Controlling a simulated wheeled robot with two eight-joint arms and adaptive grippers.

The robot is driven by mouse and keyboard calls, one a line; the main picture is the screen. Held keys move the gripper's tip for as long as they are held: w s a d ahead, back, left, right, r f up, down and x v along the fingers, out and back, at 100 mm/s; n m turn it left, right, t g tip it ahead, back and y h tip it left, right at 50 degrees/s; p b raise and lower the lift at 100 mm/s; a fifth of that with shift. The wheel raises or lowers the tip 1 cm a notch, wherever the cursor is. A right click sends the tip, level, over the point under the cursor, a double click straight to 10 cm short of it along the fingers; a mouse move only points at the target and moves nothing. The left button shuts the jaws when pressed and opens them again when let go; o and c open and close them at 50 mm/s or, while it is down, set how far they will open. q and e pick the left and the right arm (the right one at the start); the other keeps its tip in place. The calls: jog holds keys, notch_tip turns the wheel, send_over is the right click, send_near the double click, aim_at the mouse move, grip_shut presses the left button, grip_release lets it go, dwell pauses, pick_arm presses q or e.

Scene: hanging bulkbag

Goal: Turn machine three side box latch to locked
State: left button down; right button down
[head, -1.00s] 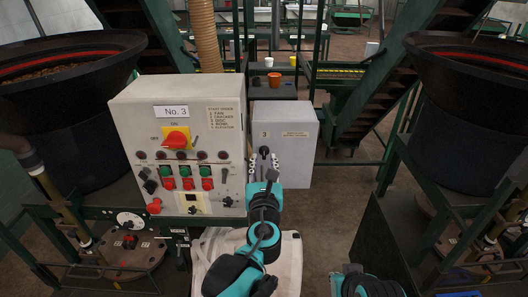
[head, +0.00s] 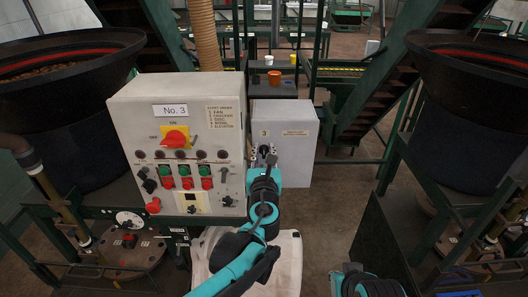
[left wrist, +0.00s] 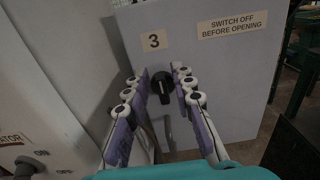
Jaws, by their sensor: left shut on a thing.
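The side box (head: 297,160) is a grey box marked 3, standing right of the No. 3 control panel. Its latch is a small black knob (left wrist: 162,84) with a pale pointer line, under the 3 label in the left wrist view. The knob looks close to upright there. My left gripper (left wrist: 163,80) has its fingers on both sides of the knob, shut on it; in the head view the left gripper (head: 264,157) hides most of the knob. My right gripper is not in view.
The No. 3 panel (head: 140,100) has a red-yellow switch (head: 176,138) and several buttons, close left of my left arm. A "switch off before opening" label (left wrist: 232,25) is on the box. Dark drums (head: 70,100) and stair frames flank the space.

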pick_arm(q)
jog(key=shift+n, duration=0.3)
jog(key=n, duration=0.2)
jog(key=a+n, duration=0.1)
jog(key=n, duration=0.2)
jog(key=shift+f+b, duration=0.15)
jog(key=shift+b, duration=0.25)
jog(key=n, duration=0.4)
jog(key=f+n+b, duration=0.1)
jog(key=n, duration=0.7)
jog(key=shift+a+f+b, duration=0.3)
jog(key=shift+a+b, duration=0.1)
jog(key=shift+n, duration=0.3)
jog(key=c, duration=1.6)
grip_release()
